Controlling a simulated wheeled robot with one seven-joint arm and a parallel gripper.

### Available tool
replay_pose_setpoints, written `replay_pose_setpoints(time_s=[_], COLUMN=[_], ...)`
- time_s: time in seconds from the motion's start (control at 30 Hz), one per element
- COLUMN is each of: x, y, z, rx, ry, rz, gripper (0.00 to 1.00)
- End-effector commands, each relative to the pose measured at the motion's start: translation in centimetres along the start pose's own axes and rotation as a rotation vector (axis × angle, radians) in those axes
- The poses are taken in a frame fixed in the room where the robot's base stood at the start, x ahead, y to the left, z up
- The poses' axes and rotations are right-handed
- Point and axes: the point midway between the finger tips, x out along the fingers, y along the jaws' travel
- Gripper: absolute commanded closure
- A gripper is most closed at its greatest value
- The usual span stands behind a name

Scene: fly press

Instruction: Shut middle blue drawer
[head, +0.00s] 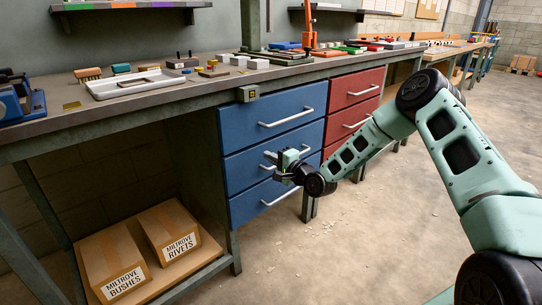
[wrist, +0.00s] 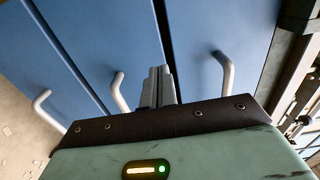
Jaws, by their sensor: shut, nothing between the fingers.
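The middle blue drawer (head: 243,170) is in a stack of three under the bench, between the top blue drawer (head: 250,117) and the bottom blue drawer (head: 245,209). Its front looks about level with its neighbours; I cannot tell whether a small gap remains. My gripper (head: 272,157) is in front of it, partly hiding its handle. In the wrist view my shut, empty fingers (wrist: 158,85) point at the blue fronts by the middle drawer's upper edge, beside its pale handle (wrist: 119,92). Whether they touch the front is unclear.
Red drawers (head: 352,104) stand right of the blue stack. The bench top (head: 160,98) above holds a white tray (head: 136,84) and small parts. Two cardboard boxes (head: 111,262) sit on the low shelf at left.

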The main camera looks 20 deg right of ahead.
Motion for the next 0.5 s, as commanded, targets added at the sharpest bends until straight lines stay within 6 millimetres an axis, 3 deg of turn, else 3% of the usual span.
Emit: replay_pose_setpoints(time_s=[0.5], x=[-7.3], y=[-0.1], z=[-0.1], rx=[0.001], ry=[0.002], rz=[0.002], gripper=[1.00])
